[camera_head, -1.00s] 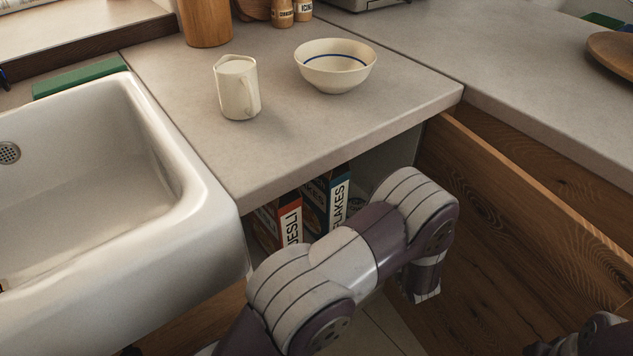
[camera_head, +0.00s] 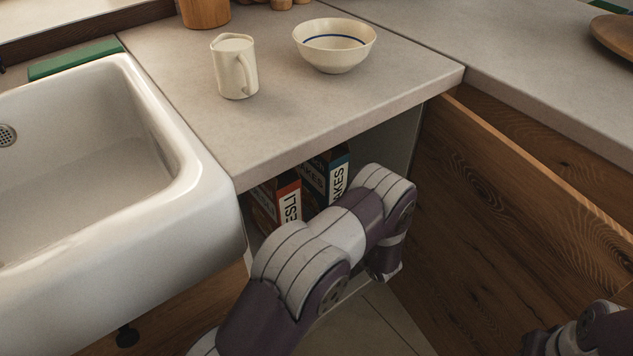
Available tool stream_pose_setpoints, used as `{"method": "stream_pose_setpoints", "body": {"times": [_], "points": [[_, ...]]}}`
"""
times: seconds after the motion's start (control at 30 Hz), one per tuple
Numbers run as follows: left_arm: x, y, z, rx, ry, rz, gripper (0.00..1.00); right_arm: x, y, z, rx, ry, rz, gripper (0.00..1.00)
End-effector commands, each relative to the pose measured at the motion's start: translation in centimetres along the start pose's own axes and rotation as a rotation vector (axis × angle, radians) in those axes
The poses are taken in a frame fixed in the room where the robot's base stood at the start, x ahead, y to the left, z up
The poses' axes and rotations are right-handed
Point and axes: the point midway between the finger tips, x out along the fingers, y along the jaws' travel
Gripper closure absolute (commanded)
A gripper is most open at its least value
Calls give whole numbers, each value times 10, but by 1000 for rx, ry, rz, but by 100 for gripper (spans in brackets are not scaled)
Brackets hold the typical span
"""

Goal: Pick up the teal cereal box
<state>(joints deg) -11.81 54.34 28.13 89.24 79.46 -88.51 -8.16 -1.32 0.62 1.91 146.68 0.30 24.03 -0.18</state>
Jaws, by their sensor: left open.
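The teal cereal box (camera_head: 315,184), dark teal with a white label ending in "KES", stands upright in the open shelf under the counter. My left arm covers its lower part. My left gripper (camera_head: 385,273) hangs from the bent arm, to the right of and nearer than the box, apart from it. It is small and dark here; it is open, with nothing seen in it. Part of my right arm shows at the lower right edge; its gripper is not visible.
An orange-red muesli box (camera_head: 265,206) stands just left of the teal box. The counter overhangs both, holding a cream jug (camera_head: 234,68) and a bowl (camera_head: 334,47). A white sink (camera_head: 205,215) bounds the left, a wooden cabinet front (camera_head: 500,210) the right.

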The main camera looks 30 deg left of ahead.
Motion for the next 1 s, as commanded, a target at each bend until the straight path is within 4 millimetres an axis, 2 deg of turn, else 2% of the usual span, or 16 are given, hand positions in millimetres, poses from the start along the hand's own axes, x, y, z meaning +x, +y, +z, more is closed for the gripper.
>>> {"method": "stream_pose_setpoints", "body": {"times": [0.17,0.2,0.27,0.4,0.73,1.0], "points": [[1,0,-1,0,0,1,11,-1,0,0,0,0,0,57],[0,0,-1,0,0,1,17,-1,0,0,0,0,0,57],[0,0,-1,0,0,1,37,-1,0,0,0,0,0,57],[0,0,-1,0,-1,1,82,-1,0,0,0,0,0,57],[0,1,-7,-2,1,1,82,-4,0,0,0,0,0,57],[0,1,-42,-3,1,1,82,-23,0,-3,0,0,0,57]]}}
